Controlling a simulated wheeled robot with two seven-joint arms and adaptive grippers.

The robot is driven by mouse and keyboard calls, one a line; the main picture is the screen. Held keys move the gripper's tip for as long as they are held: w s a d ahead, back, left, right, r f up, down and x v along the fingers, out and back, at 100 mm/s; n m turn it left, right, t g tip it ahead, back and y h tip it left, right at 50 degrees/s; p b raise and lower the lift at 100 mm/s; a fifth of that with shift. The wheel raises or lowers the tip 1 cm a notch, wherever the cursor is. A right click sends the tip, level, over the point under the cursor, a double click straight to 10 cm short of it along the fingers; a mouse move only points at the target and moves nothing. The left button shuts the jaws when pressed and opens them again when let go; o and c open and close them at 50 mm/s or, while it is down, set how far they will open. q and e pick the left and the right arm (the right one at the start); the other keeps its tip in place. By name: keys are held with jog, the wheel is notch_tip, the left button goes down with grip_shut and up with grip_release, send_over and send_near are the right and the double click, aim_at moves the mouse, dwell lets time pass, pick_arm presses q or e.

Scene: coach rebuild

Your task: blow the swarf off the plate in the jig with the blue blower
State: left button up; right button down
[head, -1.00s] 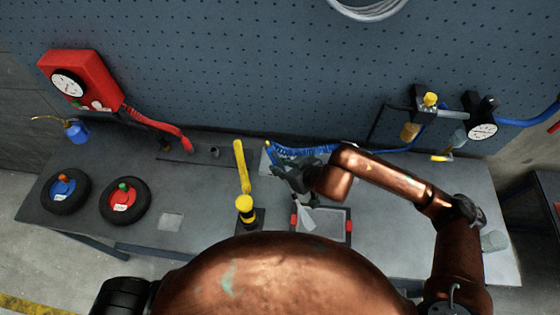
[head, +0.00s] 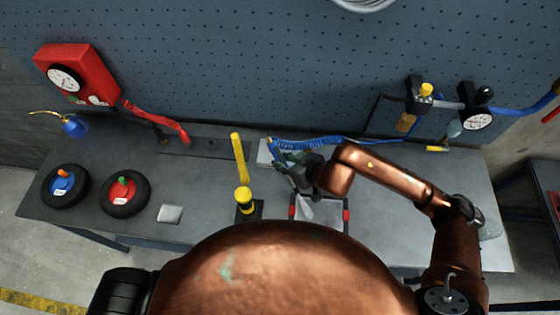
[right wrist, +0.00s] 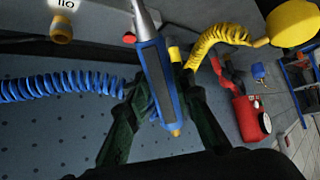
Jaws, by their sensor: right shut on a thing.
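My right gripper (head: 290,168) is shut on the blue blower (right wrist: 163,88). In the right wrist view the gripper (right wrist: 160,78) has a dark finger on each side of the blower's body, and its grey nozzle points away. In the head view the blower's blue end (head: 271,146) shows just past the fingers. The gripper is above the far left part of the jig (head: 347,202), a framed tray with red side clamps. A pale wedge shows over the jig below the gripper; I cannot tell if it is nozzle or plate. Swarf is too small to make out. My left gripper is out of view.
A coiled blue hose (head: 320,142) runs right from the blower. A yellow-handled tool (head: 241,165) stands left of the jig. Two black wheels (head: 124,194) lie at the left near a blue oil can (head: 75,127). A red gauge box (head: 92,70) hangs on the pegboard.

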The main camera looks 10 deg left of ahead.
jog(key=shift+w+d, duration=0.35)
jog(key=shift+w, duration=0.1)
dwell(1.1)
jog(key=shift+s+a, duration=0.1)
jog(key=shift+s, duration=0.05)
dwell(0.4)
jog(key=c, duration=2.3)
grip_release()
grip_shut()
jog(key=shift+r, duration=3.05)
